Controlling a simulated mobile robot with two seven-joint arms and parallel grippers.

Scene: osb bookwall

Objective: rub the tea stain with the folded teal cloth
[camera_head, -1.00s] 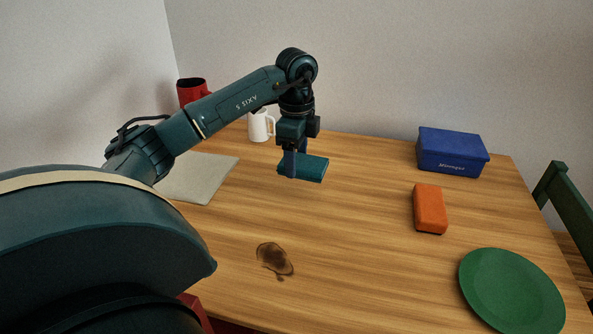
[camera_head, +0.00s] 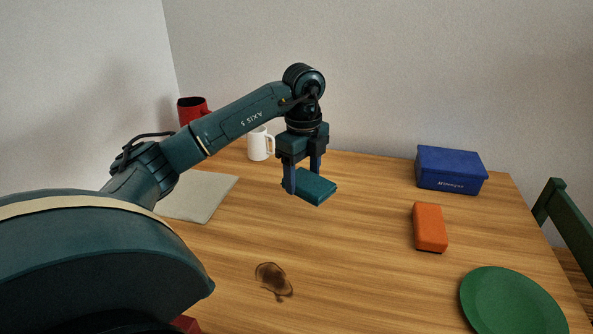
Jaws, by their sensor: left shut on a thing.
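The folded teal cloth (camera_head: 316,188) is held by my left gripper (camera_head: 303,187), with its fingers pointing down and shut on it. The cloth looks held above the table, behind the stain and slightly to its right; its exact height is hard to tell. The brown tea stain (camera_head: 272,280) lies bare on the wooden table (camera_head: 360,245) near the front, an irregular patch with a small blot at its lower edge. My right gripper is not in view.
A pale mat (camera_head: 205,194) lies left. At right are a blue box (camera_head: 450,170), an orange block (camera_head: 429,228), a green plate (camera_head: 512,303) and a green chair (camera_head: 570,213). The table's middle is clear.

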